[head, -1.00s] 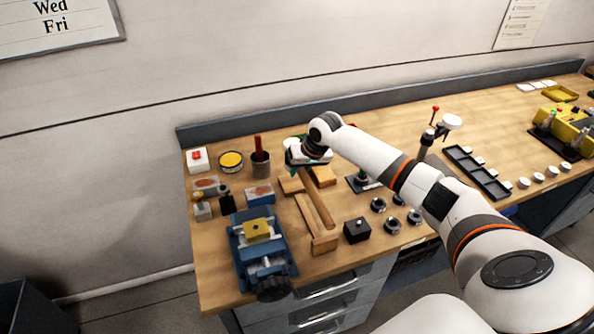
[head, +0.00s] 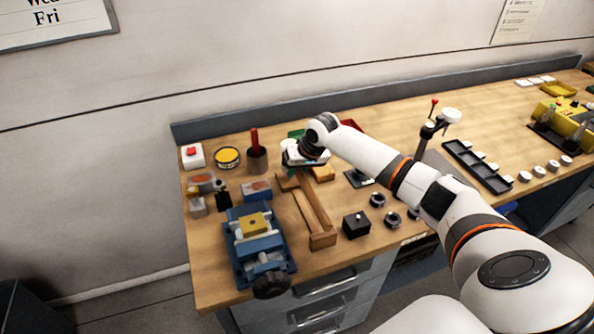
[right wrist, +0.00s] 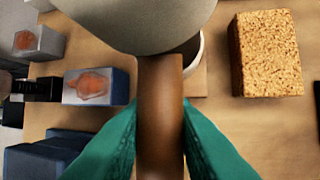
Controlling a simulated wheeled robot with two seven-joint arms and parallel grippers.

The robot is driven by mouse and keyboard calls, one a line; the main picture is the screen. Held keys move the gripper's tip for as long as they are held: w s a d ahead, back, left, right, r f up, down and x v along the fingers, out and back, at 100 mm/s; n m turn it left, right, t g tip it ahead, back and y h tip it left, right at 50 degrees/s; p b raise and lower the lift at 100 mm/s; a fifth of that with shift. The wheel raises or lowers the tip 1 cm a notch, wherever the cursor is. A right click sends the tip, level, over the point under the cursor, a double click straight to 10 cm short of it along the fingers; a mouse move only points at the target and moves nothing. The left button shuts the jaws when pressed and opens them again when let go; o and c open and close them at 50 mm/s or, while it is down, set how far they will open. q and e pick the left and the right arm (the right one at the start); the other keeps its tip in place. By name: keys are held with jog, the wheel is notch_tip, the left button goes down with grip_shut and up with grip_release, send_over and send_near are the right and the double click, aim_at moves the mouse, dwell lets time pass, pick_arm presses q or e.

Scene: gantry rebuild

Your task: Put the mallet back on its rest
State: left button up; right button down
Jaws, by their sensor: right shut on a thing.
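The mallet's brown wooden handle (head: 317,202) slants toward the bench's front edge in the head view. In the right wrist view the handle (right wrist: 160,115) runs between the teal fingers. My right gripper (head: 296,163) is shut on it; its fingers are mostly hidden by my wrist in the head view. A pale wooden plank with a raised end block, apparently the rest (head: 304,212), lies just left of and beneath the handle. I cannot tell whether they touch. The mallet's head is not clear; a wooden block (head: 286,183) shows below my gripper. My left gripper is out of view.
A blue vise (head: 254,245) stands front left. A black block (head: 356,224) and dark nuts (head: 377,200) lie to the right. A cork block (right wrist: 266,53) is close to the gripper. A cup with a red-handled tool (head: 257,158) stands behind left.

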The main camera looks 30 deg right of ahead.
jog(key=shift+f+b, duration=1)
jog(key=shift+b, duration=0.1)
jog(key=shift+f, duration=0.55)
jog(key=shift+f, duration=0.1)
jog(key=c, duration=1.1)
grip_release()
jog(key=shift+c, duration=0.2)
jog(key=shift+f, duration=0.1)
jog(key=b+v, duration=0.2)
jog(key=v, duration=1)
